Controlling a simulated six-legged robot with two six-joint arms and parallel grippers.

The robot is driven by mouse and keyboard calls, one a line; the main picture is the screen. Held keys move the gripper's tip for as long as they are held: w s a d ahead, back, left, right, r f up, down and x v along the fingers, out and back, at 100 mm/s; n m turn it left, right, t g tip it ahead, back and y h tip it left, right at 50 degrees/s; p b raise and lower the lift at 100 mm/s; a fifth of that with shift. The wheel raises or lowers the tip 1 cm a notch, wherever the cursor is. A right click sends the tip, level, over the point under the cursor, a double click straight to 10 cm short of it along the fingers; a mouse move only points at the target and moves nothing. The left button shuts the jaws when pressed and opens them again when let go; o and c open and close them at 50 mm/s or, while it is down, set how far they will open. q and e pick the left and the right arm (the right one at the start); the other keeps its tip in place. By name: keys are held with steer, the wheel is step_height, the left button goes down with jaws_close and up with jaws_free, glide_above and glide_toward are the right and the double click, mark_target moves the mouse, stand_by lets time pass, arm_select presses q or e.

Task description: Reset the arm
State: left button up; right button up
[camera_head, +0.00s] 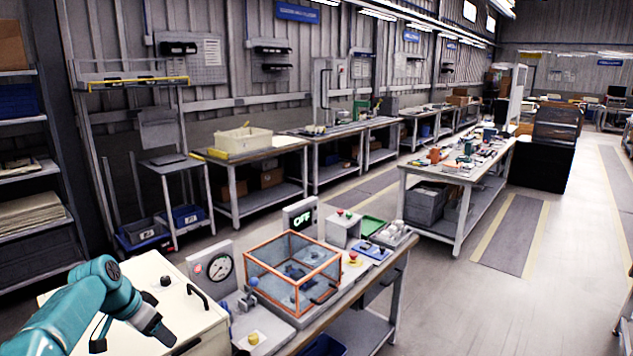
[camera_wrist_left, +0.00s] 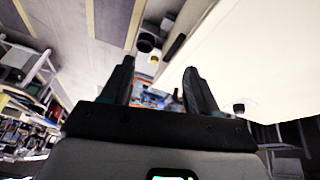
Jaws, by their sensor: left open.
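My teal left arm comes in from the lower left in the head view and bends down over a cream cabinet top. My left gripper (camera_head: 158,330) is at its end, above that top, partly cut by the low angle. In the left wrist view my left gripper (camera_wrist_left: 158,75) shows two dark fingers apart, with nothing between them.
The cream cabinet (camera_head: 165,280) has a dark handle and knob. A cluttered table (camera_head: 460,172) stands farther right. The right floor is clear.

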arm_select(q)
steer(key=d+x, duration=0.1)
steer(key=x, duration=0.7)
steer(key=s+d+f+n+g+b, duration=0.1)
steer(key=s+d+f, duration=0.35)
steer(key=f, duration=0.35)
steer(key=s+d+f+n+b, duration=0.2)
steer(key=s+d+f, duration=0.2)
steer(key=s+f, duration=0.25)
steer(key=s+d+f+n+g+b, duration=0.1)
steer(key=s+d+f, duration=0.35)
steer(key=f, duration=0.35)
steer(key=s+d+f+n+b, duration=0.1)
steer(key=s+d+f, duration=0.1)
steer(key=s, duration=0.8)
steer(key=s+d+f+n+g+h, duration=0.1)
steer(key=s+d, duration=0.4)
steer(key=s, duration=0.6)
steer(key=shift+f+n+b, duration=0.4)
steer(key=shift+f+n, duration=0.3)
steer(key=shift+f, duration=0.15)
arm_select(e)
step_height(320, 180, down, 6)
steer(key=w, duration=0.1)
steer(key=shift+w+f, duration=0.15)
steer(key=shift+f, duration=0.05)
